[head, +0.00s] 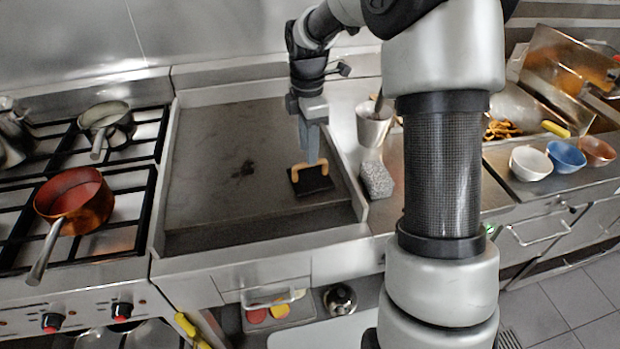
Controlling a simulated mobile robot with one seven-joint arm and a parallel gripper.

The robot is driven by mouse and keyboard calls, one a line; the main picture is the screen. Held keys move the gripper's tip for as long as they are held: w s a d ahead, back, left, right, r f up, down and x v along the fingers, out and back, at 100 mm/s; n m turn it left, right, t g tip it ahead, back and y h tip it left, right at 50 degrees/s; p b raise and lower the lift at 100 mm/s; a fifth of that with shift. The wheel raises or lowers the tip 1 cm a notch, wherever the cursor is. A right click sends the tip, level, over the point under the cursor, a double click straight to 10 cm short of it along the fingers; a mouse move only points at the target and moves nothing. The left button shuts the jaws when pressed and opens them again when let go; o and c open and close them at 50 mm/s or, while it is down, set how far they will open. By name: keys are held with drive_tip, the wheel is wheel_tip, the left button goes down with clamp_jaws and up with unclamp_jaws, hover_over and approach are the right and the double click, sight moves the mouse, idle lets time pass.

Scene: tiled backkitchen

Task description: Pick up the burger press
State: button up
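The burger press (311,181) is a dark square plate with a light wooden handle on top. It sits on the right part of the flat griddle (215,170), near the griddle's right wall. My gripper (312,160) points down from above, its fingertips right at the wooden handle. The fingers overlap the handle in the head view and hide part of it. I cannot tell whether they are touching it, or whether they are open or shut.
A grey textured block (376,179) and a metal container (374,126) stand right of the griddle. A copper pan (75,199) and a pot (106,118) are on the left stove. Several bowls, one being white (530,163), sit on the right counter. The griddle's left half is clear.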

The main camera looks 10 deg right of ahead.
sight(306, 180)
drive_tip(key=shift+s+d+f, duration=0.1)
drive_tip(key=shift+s+f, duration=0.05)
drive_tip(key=shift+f, duration=1.25)
drive_tip(key=shift+s+d+f, duration=0.1)
drive_tip(key=shift+f, duration=1.25)
drive_tip(key=shift+c, duration=0.4)
clamp_jaws()
drive_tip(key=shift+w+r, duration=0.1)
drive_tip(key=shift+r, duration=0.05)
